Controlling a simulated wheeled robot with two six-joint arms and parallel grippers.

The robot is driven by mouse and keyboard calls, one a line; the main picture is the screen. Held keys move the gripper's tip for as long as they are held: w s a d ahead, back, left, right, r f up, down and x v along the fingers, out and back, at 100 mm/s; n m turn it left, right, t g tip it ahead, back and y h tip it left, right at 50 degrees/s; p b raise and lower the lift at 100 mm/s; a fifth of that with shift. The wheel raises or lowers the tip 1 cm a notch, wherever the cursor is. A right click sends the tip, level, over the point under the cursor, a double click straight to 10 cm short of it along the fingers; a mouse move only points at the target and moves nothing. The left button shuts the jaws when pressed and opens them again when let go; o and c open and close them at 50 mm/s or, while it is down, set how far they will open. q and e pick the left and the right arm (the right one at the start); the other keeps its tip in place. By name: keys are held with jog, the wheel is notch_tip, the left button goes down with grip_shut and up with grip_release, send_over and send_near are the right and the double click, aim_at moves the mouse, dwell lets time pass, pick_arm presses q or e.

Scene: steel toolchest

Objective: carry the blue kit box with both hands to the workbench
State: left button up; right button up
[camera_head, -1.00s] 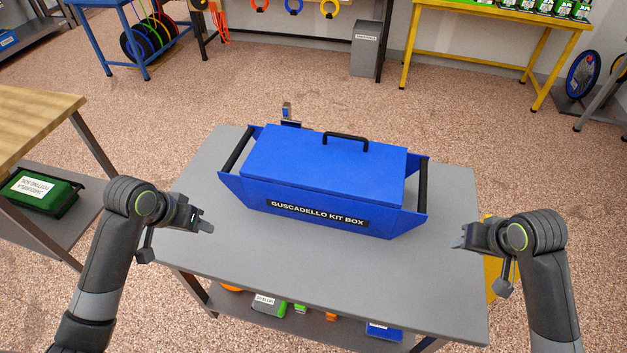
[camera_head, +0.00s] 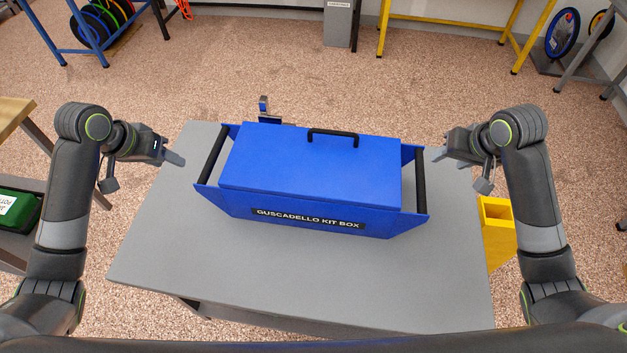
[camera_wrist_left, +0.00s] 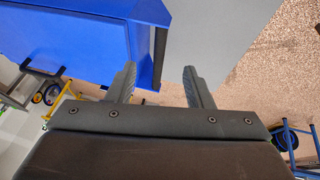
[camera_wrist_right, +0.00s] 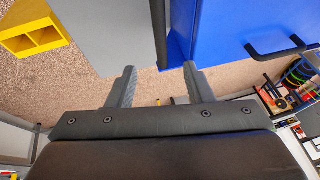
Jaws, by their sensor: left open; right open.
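The blue kit box (camera_head: 310,175) sits closed on a grey table (camera_head: 270,275), with a black bar handle at each end. My left gripper (camera_head: 176,158) is open and empty, just left of the left end handle (camera_head: 212,153), apart from it. In the left wrist view the open fingers (camera_wrist_left: 158,72) point toward the box's end. My right gripper (camera_head: 443,156) is open and empty, beside and slightly beyond the right end handle (camera_head: 421,182). In the right wrist view that handle (camera_wrist_right: 158,30) lies ahead between the open fingers (camera_wrist_right: 159,70). A wood-topped bench (camera_head: 12,115) shows at the left edge.
A small device (camera_head: 264,108) stands behind the box at the table's far edge. A yellow bin (camera_head: 497,225) is right of the table. A green case (camera_head: 18,212) is on the bench's lower shelf. Open floor (camera_head: 300,75) lies beyond the table.

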aim_at(202, 174)
pick_arm(q)
jog(key=x, duration=1.7)
jog(key=shift+w+d+f, duration=0.1)
jog(key=shift+w+f, duration=0.15)
jog(key=shift+w, duration=0.05)
pick_arm(e)
jog(key=x, duration=1.7)
jog(key=shift+w+a+f, duration=0.15)
jog(key=shift+w+f, duration=0.15)
jog(key=shift+w, duration=0.05)
pick_arm(q)
grip_shut()
pick_arm(e)
grip_shut()
pick_arm(q)
jog(key=shift+w+r, duration=0.1)
jog(key=shift+r, duration=0.1)
pick_arm(e)
jog(key=shift+w+r, duration=0.1)
jog(key=shift+r, duration=0.15)
